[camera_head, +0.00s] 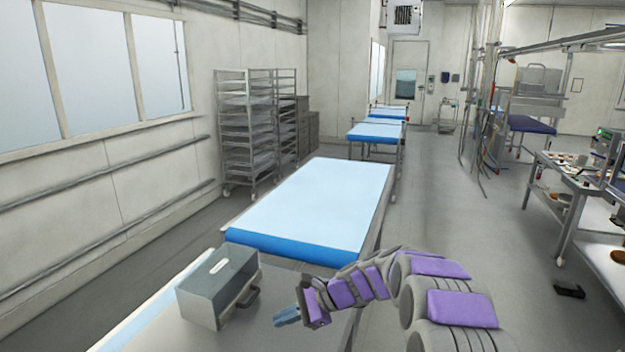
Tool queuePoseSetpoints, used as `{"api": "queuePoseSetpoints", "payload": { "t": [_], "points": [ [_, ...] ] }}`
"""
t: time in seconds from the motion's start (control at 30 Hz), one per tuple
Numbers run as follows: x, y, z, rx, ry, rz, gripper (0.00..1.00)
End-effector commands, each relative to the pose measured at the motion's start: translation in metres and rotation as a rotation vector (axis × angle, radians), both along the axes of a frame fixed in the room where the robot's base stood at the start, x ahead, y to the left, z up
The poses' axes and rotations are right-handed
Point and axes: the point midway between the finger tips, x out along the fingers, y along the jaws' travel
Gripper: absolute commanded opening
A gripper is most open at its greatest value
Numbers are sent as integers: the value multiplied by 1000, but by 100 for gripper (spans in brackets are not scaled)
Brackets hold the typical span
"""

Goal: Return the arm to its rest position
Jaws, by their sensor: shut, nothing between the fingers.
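My arm, grey with purple pads, comes in from the lower right and bends to the left. My gripper (287,317) is at its end, low in the picture, pointing left. Its bluish fingers are shut with nothing between them. It is over a grey surface (262,337), apart from a grey box (219,287) to its left. The box has a dark handle on its near right side. I cannot tell how high the gripper is above the surface.
A bed with a light blue top (315,203) stands just beyond, with more beds behind. A wire rack (247,130) stands by the left wall. A workbench (562,185) with tools is at the right. The aisle floor (445,200) between is mostly clear; a small dark object (569,290) lies at right.

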Motion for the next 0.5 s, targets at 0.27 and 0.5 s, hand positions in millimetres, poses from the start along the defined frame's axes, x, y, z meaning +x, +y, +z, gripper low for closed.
{"api": "queuePoseSetpoints", "payload": {
  "t": [0.27, 0.5],
  "points": [
    [-92, -21, 27, -167, -135, 218, 0],
    [-172, -48, 37, -318, -238, 410, 0]
  ]
}}
